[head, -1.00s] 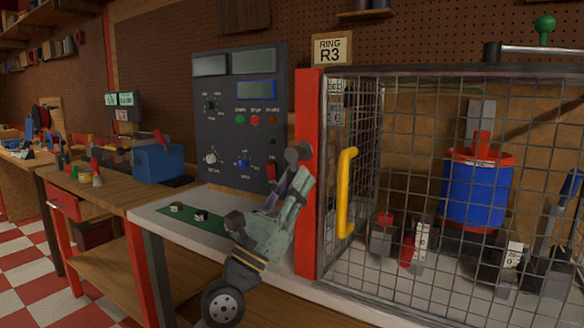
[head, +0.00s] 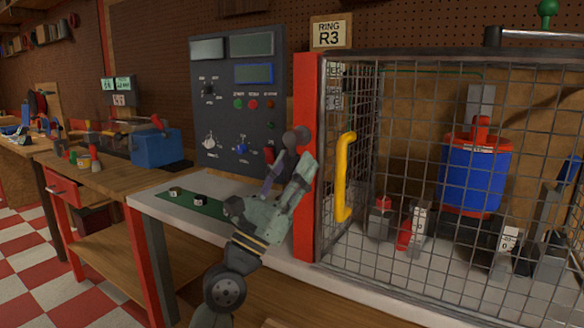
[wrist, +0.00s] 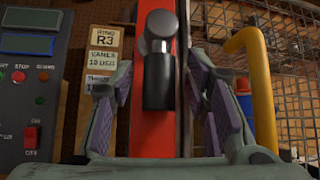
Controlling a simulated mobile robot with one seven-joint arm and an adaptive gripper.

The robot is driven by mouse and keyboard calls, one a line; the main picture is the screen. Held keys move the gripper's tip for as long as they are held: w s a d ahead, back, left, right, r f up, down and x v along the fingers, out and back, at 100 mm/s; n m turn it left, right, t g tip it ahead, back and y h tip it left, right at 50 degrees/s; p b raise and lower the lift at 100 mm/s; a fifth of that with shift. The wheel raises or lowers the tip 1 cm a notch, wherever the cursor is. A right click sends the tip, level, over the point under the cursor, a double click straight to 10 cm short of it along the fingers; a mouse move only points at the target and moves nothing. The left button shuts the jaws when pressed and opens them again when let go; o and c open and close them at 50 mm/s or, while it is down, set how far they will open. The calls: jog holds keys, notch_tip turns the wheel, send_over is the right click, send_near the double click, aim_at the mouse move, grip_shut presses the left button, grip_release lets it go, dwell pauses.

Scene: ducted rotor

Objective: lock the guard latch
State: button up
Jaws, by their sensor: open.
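The guard latch (wrist: 158,62), a dark grey knob with a hanging cylindrical grip, sits on the red post. In the head view the latch (head: 297,138) shows at the tip of my gripper, partly covered by it. My gripper (wrist: 158,85) is open, with one finger on each side of the latch grip; I cannot tell whether either finger touches it. In the head view my gripper (head: 287,178) is in front of the red post (head: 305,210). The wire-mesh guard (head: 430,130) with its yellow handle (head: 344,178) stands right of the post and looks closed.
A control panel (head: 238,100) with knobs and buttons stands close on the left. A white bench top (head: 160,205) with a green mat runs below. Behind the mesh is a blue and red rotor unit (head: 473,175). Red-and-white floor is free at lower left.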

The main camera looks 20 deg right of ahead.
jog(key=v, duration=1.2)
